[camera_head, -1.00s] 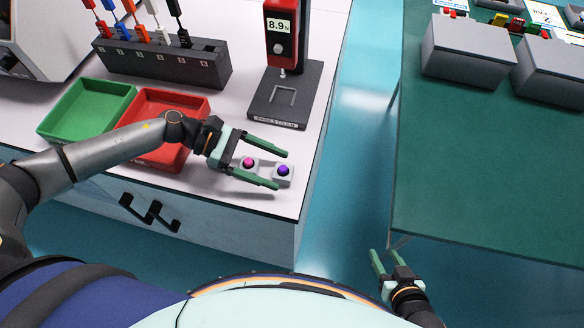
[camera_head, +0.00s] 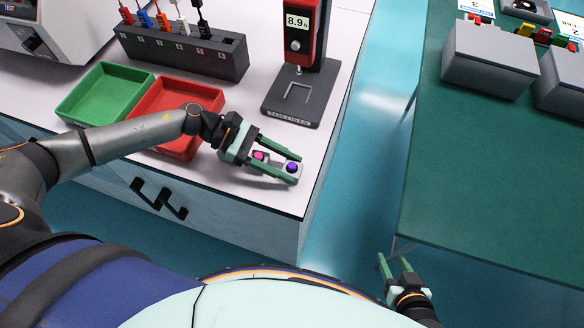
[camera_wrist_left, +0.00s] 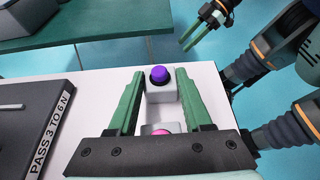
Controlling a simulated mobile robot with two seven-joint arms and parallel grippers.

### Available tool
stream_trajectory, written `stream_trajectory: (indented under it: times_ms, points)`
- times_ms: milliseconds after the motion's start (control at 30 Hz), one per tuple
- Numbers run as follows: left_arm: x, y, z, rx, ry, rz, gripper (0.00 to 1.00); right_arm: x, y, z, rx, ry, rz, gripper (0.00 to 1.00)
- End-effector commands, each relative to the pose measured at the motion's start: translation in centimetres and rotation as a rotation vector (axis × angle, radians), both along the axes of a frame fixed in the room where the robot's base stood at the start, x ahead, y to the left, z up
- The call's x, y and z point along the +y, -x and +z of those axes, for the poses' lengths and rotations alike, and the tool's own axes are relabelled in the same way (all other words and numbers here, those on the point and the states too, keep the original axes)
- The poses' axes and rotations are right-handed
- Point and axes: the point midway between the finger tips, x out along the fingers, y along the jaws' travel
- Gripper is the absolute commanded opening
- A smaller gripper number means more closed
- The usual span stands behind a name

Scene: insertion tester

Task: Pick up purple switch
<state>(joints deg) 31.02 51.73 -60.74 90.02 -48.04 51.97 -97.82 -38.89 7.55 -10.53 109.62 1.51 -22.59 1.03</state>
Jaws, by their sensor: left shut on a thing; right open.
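The purple switch (camera_head: 292,168) is a light grey block with a purple button, near the front right corner of the white bench. My left gripper (camera_head: 297,167) has its green fingers on either side of it, closed on its block. In the left wrist view the purple switch (camera_wrist_left: 161,84) stands upright between the fingertips; whether it is off the bench I cannot tell. A pink-button switch (camera_head: 259,156) is closer to the palm, between the same fingers, partly hidden in the wrist view. My right gripper (camera_head: 392,259) is open and empty, low beside the green table.
A red tray (camera_head: 212,101) and a green tray (camera_head: 66,107) lie left of the switches. A force tester (camera_head: 277,108) reading 8.9 N stands behind them. A dark rack (camera_head: 190,56) holds several plugs. The green table (camera_head: 480,170) is across a floor gap.

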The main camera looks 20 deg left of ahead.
Motion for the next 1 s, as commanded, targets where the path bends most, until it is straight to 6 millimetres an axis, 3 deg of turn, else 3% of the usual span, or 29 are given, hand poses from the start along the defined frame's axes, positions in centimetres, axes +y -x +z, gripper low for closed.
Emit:
stream_trajectory:
  times_ms: [33,300,767,900,1000]
  points:
    - [0.0,0.0,0.0,0.000,0.000,0.000,0.28,0.0,0.0,0.0,0.000,0.000,0.000,0.50]
    - [0.0,0.0,0.0,0.000,0.000,0.000,0.00,0.0,0.0,0.0,0.001,-0.001,-0.001,0.50]
    - [0.0,0.0,0.9,-0.002,0.000,-0.001,0.00,0.0,0.0,-0.1,0.000,-0.001,0.000,0.50]
    - [0.1,0.0,3.0,-0.005,0.001,-0.001,0.00,0.0,0.0,-0.4,0.000,-0.001,0.000,0.50]
    - [1.2,1.3,5.0,-0.002,-0.004,0.000,0.00,0.1,0.0,-0.3,0.000,-0.001,0.000,0.50]
